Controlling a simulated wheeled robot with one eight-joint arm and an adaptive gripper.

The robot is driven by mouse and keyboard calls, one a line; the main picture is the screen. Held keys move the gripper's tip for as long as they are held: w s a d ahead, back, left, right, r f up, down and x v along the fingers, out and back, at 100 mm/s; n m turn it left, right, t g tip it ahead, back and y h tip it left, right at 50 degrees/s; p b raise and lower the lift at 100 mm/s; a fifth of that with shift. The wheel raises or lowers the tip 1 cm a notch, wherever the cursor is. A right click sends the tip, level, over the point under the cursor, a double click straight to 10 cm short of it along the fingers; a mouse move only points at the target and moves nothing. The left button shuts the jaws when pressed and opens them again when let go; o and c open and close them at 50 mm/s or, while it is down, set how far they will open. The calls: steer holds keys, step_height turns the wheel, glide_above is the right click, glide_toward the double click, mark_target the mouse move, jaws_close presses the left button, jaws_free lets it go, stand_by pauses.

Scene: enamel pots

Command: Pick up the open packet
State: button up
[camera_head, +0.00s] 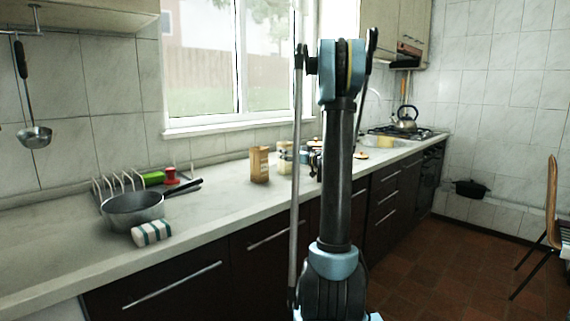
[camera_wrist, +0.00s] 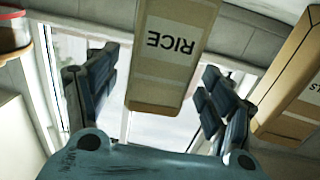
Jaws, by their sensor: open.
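In the wrist view, upside down, a tan packet marked RICE (camera_wrist: 172,55) reaches down from the top edge between the two fingers of my gripper (camera_wrist: 158,76). My fingers are spread, with a gap on each side of the packet. A second, browner packet (camera_wrist: 290,75) with partly cut-off lettering stands to the right, outside the fingers. In the head view, a brown packet (camera_head: 259,165) stands upright on the counter left of my arm. I cannot tell which packet is open. My arm hides much of the area around the gripper in the head view.
A window (camera_head: 240,60) is behind.

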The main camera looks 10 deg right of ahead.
steer(key=x, duration=0.3)
steer(key=shift+w, duration=0.1)
steer(key=c, duration=1.4)
steer(key=shift+r, duration=0.1)
step_height(320, 180, up, 10)
steer(key=shift+f, duration=0.1)
